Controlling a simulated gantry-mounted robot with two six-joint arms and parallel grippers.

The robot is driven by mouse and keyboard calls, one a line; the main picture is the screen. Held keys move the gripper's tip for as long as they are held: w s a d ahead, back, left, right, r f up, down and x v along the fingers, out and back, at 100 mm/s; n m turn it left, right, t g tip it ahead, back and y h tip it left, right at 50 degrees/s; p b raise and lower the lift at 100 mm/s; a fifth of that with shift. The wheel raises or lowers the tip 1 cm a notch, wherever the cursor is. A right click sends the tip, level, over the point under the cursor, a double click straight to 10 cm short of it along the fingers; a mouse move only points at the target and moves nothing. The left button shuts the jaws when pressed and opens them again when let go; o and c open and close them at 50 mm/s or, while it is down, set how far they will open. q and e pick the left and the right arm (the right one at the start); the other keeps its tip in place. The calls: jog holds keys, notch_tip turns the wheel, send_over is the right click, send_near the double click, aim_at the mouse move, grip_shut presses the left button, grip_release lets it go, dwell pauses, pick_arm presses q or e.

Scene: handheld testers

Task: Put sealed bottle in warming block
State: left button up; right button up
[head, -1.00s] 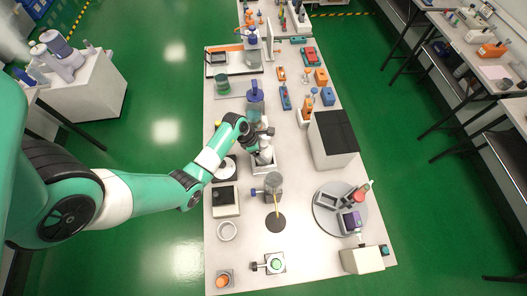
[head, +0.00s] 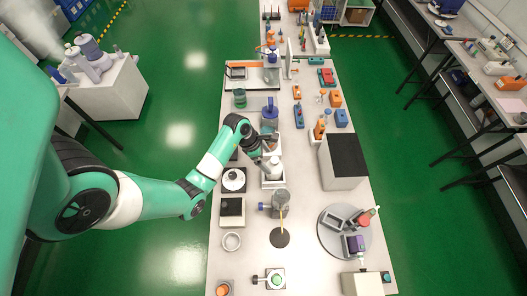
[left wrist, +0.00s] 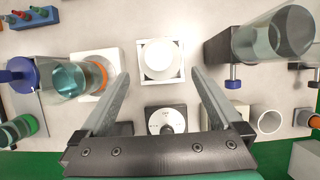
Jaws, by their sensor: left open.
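A white bottle (head: 273,164) stands upright in a white square block (head: 272,182), which I take to be the warming block, near the middle of the bench. In the left wrist view the bottle (left wrist: 160,58) shows as a round white shape inside the block's square frame (left wrist: 160,83). My left gripper (head: 267,151) is open and empty, close to the bottle. In the left wrist view its fingers (left wrist: 160,80) spread on either side of the bottle, with visible space between. How deep the bottle sits cannot be told. My right gripper is not in view.
A black device with a white dial (left wrist: 165,121) lies close to the block. A clamped glass vessel (head: 281,202) and a blue-capped bottle (head: 270,114) flank it. A dark-topped box (head: 345,160) stands to the right. A round grey tray (head: 326,243) holds several items.

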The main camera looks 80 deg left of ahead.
pick_arm(q)
jog(key=v, duration=0.3)
jog(key=shift+s+r+p, duration=0.15)
jog(key=shift+r+p, duration=0.15)
